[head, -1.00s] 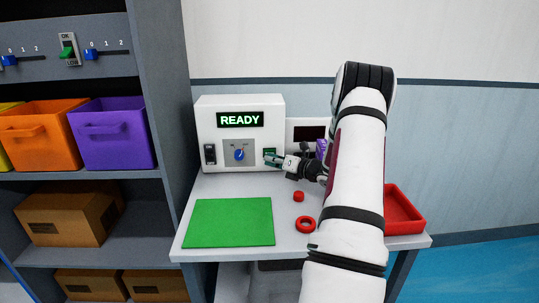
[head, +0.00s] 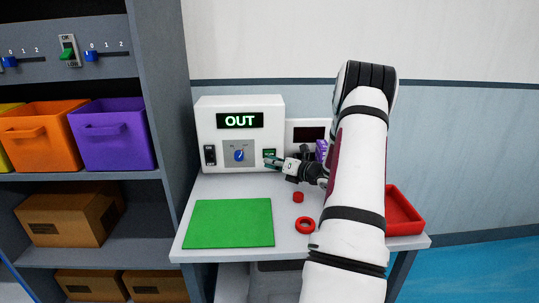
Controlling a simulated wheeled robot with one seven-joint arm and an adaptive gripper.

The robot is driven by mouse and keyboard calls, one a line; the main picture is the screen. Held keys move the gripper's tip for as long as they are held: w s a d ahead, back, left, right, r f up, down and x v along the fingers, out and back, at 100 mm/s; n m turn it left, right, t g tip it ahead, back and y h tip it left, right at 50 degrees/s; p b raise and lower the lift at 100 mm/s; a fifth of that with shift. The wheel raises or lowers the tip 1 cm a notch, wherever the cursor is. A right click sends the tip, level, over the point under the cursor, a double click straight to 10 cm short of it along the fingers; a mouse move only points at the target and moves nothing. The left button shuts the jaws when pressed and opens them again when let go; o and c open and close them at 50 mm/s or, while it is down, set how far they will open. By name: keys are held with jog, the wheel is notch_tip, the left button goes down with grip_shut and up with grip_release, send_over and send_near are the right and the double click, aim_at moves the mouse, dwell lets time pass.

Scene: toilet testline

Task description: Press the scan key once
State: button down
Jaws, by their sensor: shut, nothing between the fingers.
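A white machine (head: 224,105) stands at the back left of the table. Its display (head: 240,120) reads "OUT" in green letters. A blue knob (head: 239,155) sits on a grey panel on its front, with a dark switch (head: 210,155) to the left. A green key (head: 270,153) is at the lower right of the front. My gripper (head: 268,162) is shut and empty, its tips at the lower part of this key. The tips partly cover the key, and I cannot tell whether they touch it.
A green mat (head: 229,222), a small red piece (head: 298,197) and a red ring (head: 305,225) lie on the table. A red tray (head: 402,212) is at the right. A second white device (head: 305,124) with a dark screen is partly hidden behind my arm.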

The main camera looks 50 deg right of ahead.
jog(key=shift+s, duration=0.1)
jog(key=shift+s+a+p, duration=0.35)
jog(key=shift+s+a, duration=0.45)
jog(key=shift+a, duration=0.2)
jog(key=shift+s+a+p, duration=0.3)
jog(key=shift+s+a, duration=0.5)
jog(key=shift+a, duration=0.15)
